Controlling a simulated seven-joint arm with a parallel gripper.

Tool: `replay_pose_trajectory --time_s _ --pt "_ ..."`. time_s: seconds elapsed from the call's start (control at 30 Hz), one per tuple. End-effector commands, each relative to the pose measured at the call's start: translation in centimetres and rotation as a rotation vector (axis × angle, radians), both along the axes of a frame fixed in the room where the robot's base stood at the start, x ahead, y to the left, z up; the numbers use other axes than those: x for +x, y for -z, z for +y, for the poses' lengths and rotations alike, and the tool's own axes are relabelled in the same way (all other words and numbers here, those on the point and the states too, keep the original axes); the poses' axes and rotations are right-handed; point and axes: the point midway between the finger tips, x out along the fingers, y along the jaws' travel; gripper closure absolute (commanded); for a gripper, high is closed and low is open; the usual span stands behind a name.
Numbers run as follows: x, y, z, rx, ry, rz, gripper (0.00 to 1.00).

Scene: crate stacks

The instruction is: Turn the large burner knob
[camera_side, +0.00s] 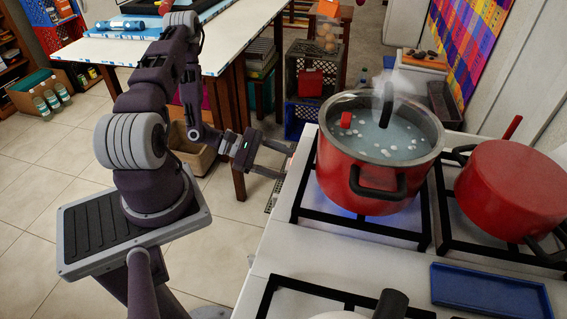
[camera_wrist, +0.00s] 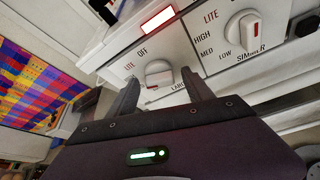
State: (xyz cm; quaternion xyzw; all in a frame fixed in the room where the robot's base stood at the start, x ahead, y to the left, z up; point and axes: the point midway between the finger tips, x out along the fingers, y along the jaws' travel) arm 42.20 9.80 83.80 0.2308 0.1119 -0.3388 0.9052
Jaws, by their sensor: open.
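The large burner knob (camera_wrist: 158,72) is a white round dial on the white stove front in the wrist view. "OFF" and "LITE" are printed by it, and "LARG…" shows beside it, partly hidden by a finger. My gripper (camera_wrist: 160,77) is open, its fingers on either side of this knob in the picture; I cannot tell if they touch it. In the side view my gripper (camera_side: 287,162) is at the stove's left edge, and the knob is hidden there.
A second white knob (camera_wrist: 243,28), marked "SIMMER", is to the right. A lit red panel (camera_wrist: 158,18) is above. A steaming red pot (camera_side: 350,160) stands over a blue flame. A red lidded pot (camera_side: 510,185) and blue tray (camera_side: 490,290) are on the stove. A table (camera_side: 235,45) stands behind my arm.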

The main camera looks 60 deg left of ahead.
Motion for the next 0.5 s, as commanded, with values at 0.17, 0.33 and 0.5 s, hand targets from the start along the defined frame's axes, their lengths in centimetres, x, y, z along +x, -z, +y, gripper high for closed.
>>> replay_pose_trajectory --time_s 0.17,0.33,0.5 --pt "-2.2 -1.0 1.8 0.004 -0.004 0.001 0.4" --pt "-4.5 -2.1 3.5 0.003 -0.002 0.002 0.4" --pt "-5.2 -2.5 4.0 0.0 -0.002 0.001 0.4"
